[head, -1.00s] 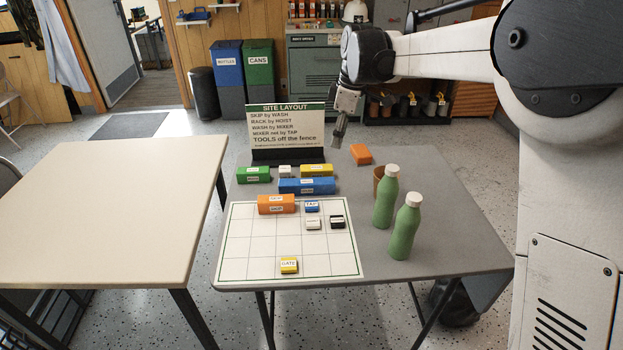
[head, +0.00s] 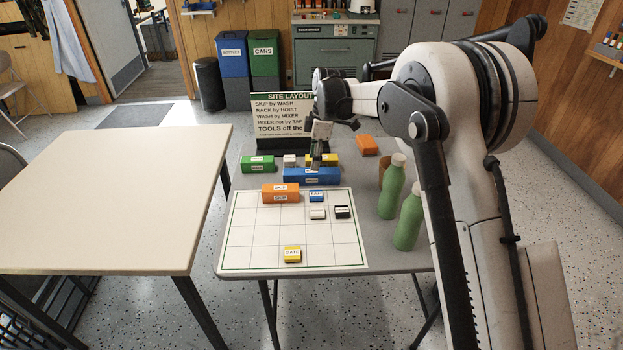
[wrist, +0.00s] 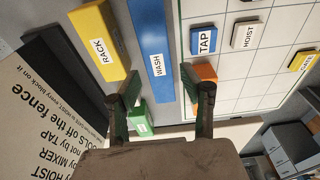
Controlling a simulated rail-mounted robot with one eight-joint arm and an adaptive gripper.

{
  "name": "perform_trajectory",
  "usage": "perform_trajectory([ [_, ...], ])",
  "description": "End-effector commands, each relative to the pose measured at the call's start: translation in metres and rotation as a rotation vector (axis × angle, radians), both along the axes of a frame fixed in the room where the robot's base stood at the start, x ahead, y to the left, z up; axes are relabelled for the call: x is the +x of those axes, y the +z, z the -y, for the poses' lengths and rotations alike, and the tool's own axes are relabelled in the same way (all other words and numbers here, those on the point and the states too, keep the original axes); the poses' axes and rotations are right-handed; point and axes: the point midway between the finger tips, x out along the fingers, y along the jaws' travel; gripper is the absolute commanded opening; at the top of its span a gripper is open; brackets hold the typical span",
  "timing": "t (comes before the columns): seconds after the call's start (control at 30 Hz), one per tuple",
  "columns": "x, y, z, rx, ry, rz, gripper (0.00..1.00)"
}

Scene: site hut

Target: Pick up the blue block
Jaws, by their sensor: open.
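A long blue block labelled WASH (head: 300,176) lies on the grey table (head: 370,250) just behind the white grid sheet. A much smaller blue block labelled TAP (head: 316,197) sits on the grid sheet (head: 240,240). My gripper (head: 316,164) is open and empty, pointing down above the long blue block. In the wrist view, my two fingers (wrist: 166,92) are apart, and the WASH block (wrist: 152,50) runs through the gap between them. The TAP block (wrist: 205,40) is to the right there. The exact height over the block is unclear.
A sign (head: 280,105) stands behind. Green bottles (head: 408,222) stand right. The left table (head: 100,190) is clear.

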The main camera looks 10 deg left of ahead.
Motion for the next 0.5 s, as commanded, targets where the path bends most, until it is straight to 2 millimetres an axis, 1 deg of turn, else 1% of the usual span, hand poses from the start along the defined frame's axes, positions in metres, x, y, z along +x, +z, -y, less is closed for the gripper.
perform_trajectory([
  [0.03, 0.000, -0.006, -0.001, 0.000, 0.000, 0.000, 0.41],
  [0.1, 0.000, -0.011, -0.002, 0.000, 0.000, 0.000, 0.41],
  [0.27, 0.000, -0.017, -0.003, 0.000, -0.001, 0.000, 0.41],
  [0.33, 0.000, -0.022, -0.004, 0.000, 0.000, 0.000, 0.41],
  [0.5, 0.001, -0.044, -0.008, 0.000, 0.000, 0.000, 0.41],
])
